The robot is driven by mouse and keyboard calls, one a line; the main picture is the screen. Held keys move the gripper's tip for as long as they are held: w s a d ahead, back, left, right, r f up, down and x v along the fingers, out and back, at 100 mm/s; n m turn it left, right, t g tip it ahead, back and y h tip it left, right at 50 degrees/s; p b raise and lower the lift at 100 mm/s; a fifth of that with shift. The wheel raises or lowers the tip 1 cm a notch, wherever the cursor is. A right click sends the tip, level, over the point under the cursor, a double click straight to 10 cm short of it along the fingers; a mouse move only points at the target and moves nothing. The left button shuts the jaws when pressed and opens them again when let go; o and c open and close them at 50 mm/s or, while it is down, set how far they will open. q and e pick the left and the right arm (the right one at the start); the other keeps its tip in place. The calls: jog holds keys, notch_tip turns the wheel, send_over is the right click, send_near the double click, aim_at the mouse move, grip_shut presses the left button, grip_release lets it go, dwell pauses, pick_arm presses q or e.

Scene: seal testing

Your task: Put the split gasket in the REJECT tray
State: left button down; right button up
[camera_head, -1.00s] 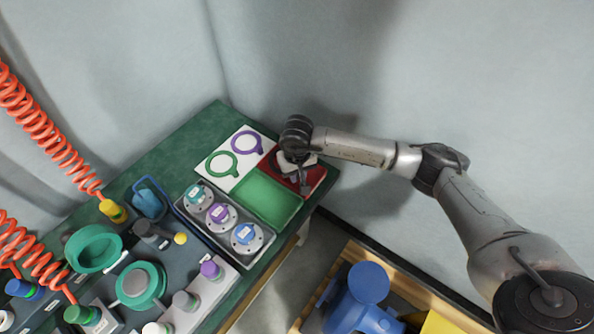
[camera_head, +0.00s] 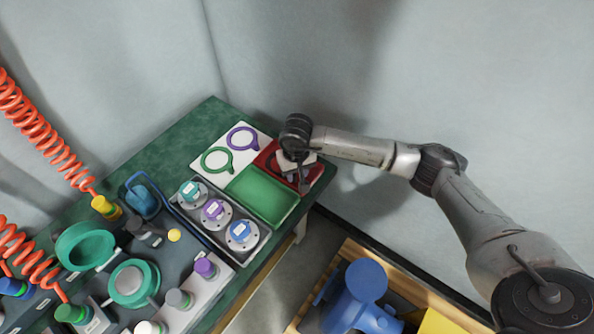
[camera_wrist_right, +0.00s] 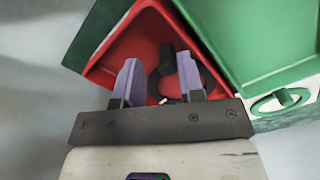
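The red tray (camera_head: 316,181), which fits the REJECT tray though no label is readable, sits at the bench's far right corner. My right gripper (camera_head: 297,176) is over it and hides part of its inside. In the right wrist view, a black ring with a stubby tab, seemingly the split gasket (camera_wrist_right: 167,62), lies in the red tray (camera_wrist_right: 108,62). A small pale mark shows near the ring, but I cannot tell whether it is the split. The right gripper's two fingers (camera_wrist_right: 160,82) are apart, on either side of the gasket. My left gripper is out of view.
A green tray (camera_head: 262,195) adjoins the red one. A white panel (camera_head: 232,137) behind it carries a green ring (camera_head: 216,160) and a purple ring (camera_head: 242,138). A grey case (camera_head: 262,241) holds three round fittings. A blue device (camera_head: 362,290) stands in the lower wooden box.

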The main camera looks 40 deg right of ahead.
jog(key=shift+s+f, duration=0.15)
jog(key=shift+f, duration=0.6)
jog(key=shift+r, duration=0.5)
jog(key=r+p, duration=0.1)
jog(key=r, duration=0.2)
jog(key=a+r+p, duration=0.1)
jog(key=r, duration=0.1)
jog(key=shift+w+r+p, duration=0.1)
jog(key=shift+w+p, duration=0.2)
jog(key=shift+w, duration=0.05)
jog(key=r+p, duration=0.1)
jog(key=r, duration=0.2)
jog(key=r+p, duration=0.1)
jog(key=r, duration=0.2)
jog(key=d+r+p, duration=0.1)
jog(key=r, duration=0.2)
jog(key=shift+s, duration=0.2)
